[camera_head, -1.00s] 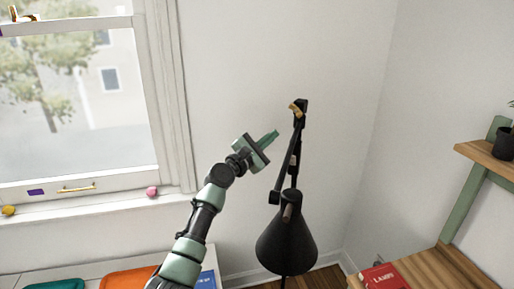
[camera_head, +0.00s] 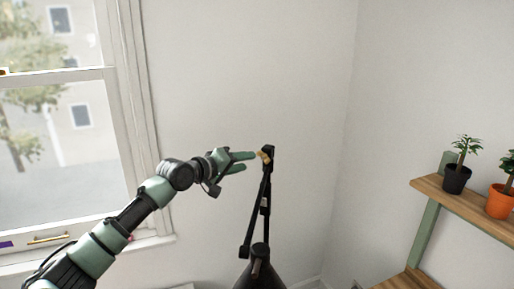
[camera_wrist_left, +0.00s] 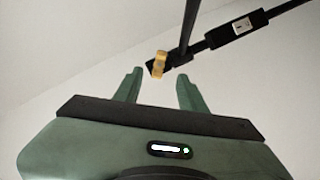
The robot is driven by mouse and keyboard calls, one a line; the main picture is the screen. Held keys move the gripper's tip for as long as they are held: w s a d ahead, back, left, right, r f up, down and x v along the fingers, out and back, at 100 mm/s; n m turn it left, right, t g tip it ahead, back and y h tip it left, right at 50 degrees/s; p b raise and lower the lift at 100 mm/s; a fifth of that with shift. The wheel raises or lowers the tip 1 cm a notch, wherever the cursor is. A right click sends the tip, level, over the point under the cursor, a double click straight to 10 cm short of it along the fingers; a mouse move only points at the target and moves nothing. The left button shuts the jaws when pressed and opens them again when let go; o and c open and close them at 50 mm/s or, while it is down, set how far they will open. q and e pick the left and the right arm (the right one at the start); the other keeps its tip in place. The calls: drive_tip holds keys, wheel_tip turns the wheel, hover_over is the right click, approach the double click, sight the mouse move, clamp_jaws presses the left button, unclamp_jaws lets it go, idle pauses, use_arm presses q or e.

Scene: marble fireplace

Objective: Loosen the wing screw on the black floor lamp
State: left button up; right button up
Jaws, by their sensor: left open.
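The black floor lamp (camera_head: 264,205) stands at the middle of the head view, its shade (camera_head: 260,272) cut off by the lower edge. The brass wing screw (camera_head: 263,156) is at the lamp's top joint. It also shows in the left wrist view (camera_wrist_left: 160,65), just beyond the fingertips and between their lines. My left gripper (camera_head: 250,161) is open and empty, its fingers pointing right at the wing screw. In the left wrist view the two green fingers (camera_wrist_left: 158,72) are spread, with the screw ahead of them. I cannot tell whether a fingertip touches it. My right gripper is not in view.
A window (camera_head: 60,120) with a sill is on the left. A wooden shelf (camera_head: 470,207) at the right holds a black-potted plant (camera_head: 457,178) and an orange-potted plant (camera_head: 500,200). The wall behind the lamp is bare.

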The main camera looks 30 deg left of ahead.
sight(261, 157)
use_arm(q)
drive_tip(key=shift+m, duration=0.3)
drive_tip(key=p+x, duration=0.1)
drive_tip(key=x, duration=0.1)
drive_tip(key=p+x, duration=0.1)
drive_tip(key=x, duration=0.1)
drive_tip(key=p+x, duration=0.1)
drive_tip(key=shift+w+r, duration=0.2)
drive_tip(key=shift+w, duration=0.3)
drive_tip(key=shift+w+d+f, duration=0.1)
drive_tip(key=shift+w+f, duration=0.15)
drive_tip(key=shift+w, duration=0.45)
clamp_jaws()
